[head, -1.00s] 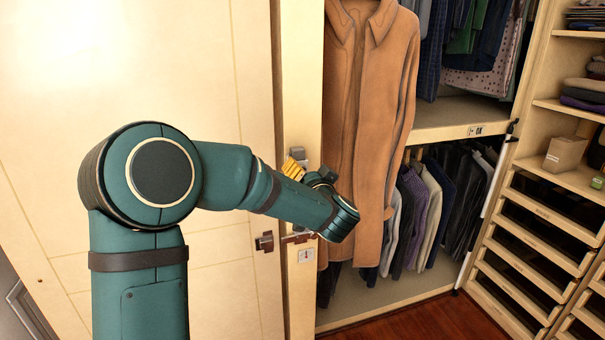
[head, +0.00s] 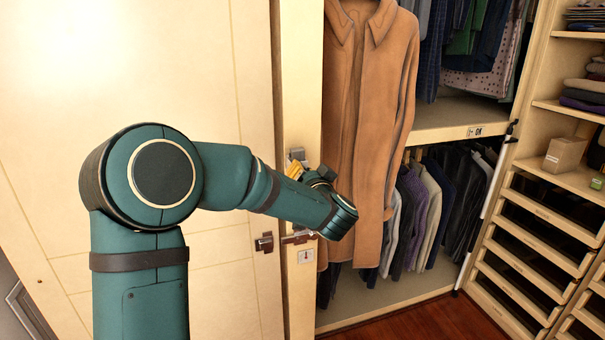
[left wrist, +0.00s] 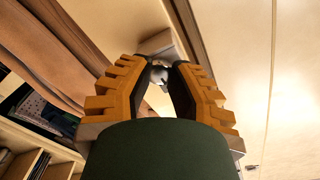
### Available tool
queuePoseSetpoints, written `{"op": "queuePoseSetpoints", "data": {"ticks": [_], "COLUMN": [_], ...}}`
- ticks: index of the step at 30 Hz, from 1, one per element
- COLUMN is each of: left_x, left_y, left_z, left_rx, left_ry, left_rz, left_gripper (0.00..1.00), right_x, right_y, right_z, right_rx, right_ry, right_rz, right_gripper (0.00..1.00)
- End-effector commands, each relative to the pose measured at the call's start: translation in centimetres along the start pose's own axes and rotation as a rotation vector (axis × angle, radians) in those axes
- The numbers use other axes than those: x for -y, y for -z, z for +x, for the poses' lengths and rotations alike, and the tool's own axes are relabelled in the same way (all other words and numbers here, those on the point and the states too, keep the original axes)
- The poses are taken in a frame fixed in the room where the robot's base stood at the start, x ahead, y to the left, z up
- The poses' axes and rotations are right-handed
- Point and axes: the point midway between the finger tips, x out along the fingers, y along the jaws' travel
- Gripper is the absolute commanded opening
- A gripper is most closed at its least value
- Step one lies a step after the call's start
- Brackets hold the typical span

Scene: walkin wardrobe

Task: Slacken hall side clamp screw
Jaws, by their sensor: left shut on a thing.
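My left gripper (head: 296,166) has orange-yellow fingers and is at the pale post beside the brown coat. In the left wrist view its fingers (left wrist: 162,72) are closed around a small shiny metal piece (left wrist: 160,74), apparently the clamp screw. Most of that piece is hidden between the dark fingertips. A grey block (left wrist: 158,42), apparently the clamp body, is just beyond the fingertips. It also shows in the head view (head: 298,153) just above the gripper. My right gripper is not in view.
A brown coat (head: 362,130) hangs close to the right of my left wrist. A dark latch (head: 264,242) and a white label (head: 306,256) are below the forearm. Clothes on rails and a drawer unit (head: 540,240) are at right. A large pale door (head: 60,100) is at left.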

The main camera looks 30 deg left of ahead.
Motion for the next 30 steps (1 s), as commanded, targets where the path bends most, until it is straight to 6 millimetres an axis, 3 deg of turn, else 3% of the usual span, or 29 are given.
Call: {"op": "queuePoseSetpoints", "data": {"ticks": [11, 30], "left_x": [-0.1, -0.2], "left_y": [-0.2, -0.3], "left_z": [0.1, 0.1], "left_rx": [0.002, 0.003], "left_ry": [0.001, 0.003], "left_rz": [-0.214, -0.822], "left_gripper": [0.0, 0.0], "right_x": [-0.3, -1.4], "right_y": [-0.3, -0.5], "right_z": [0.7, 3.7], "right_rx": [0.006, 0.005], "right_ry": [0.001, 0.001], "right_rz": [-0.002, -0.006], "right_gripper": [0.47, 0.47]}}
